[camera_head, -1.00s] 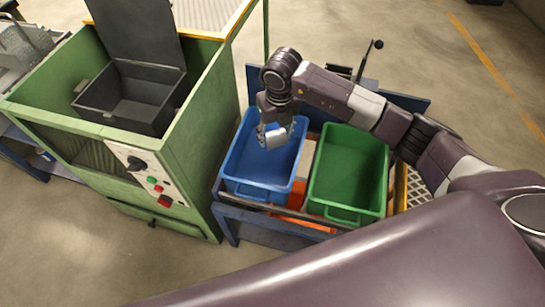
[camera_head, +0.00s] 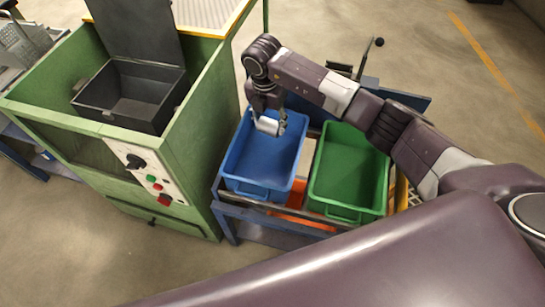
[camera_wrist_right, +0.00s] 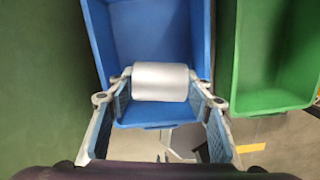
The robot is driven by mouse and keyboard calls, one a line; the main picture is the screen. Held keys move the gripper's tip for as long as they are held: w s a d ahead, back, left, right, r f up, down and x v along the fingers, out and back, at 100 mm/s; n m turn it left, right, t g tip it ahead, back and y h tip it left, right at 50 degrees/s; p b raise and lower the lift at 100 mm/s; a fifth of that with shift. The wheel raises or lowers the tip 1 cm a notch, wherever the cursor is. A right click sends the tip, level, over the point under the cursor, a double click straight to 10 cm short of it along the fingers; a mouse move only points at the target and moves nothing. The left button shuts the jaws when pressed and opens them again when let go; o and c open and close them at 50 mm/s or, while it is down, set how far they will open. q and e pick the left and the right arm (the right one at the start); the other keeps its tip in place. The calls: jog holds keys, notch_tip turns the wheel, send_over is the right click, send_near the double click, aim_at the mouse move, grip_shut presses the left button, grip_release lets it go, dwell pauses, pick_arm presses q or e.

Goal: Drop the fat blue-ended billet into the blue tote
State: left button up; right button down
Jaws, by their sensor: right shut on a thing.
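My right gripper (camera_head: 268,121) is shut on a fat silver billet (camera_head: 266,126), held crosswise between the fingers. The billet (camera_wrist_right: 160,82) also shows in the right wrist view, with a finger at each end; no blue end shows. The blue tote (camera_head: 258,165) is below, and the billet appears over its far part in the head view. In the right wrist view the blue tote (camera_wrist_right: 150,35) lies behind the billet. It looks empty. My left gripper is not in view.
A green tote (camera_head: 348,168) stands right of the blue one on the same blue-framed cart (camera_head: 270,208). The green furnace cabinet (camera_head: 188,160) stands close on the left, with an open dark box (camera_head: 135,92) in its top. Floor is clear at the upper right.

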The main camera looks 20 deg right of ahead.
jog(key=shift+w+f+b, duration=0.1)
jog(key=shift+f+b, duration=1.35)
jog(key=shift+f, duration=0.7)
jog(key=c, duration=1)
grip_release()
jog(key=shift+o, duration=0.4)
jog(key=shift+s+f, duration=0.2)
jog(key=shift+r, duration=0.1)
jog(key=r, duration=0.8)
jog(key=s+a+r, duration=0.1)
jog(key=r, duration=0.3)
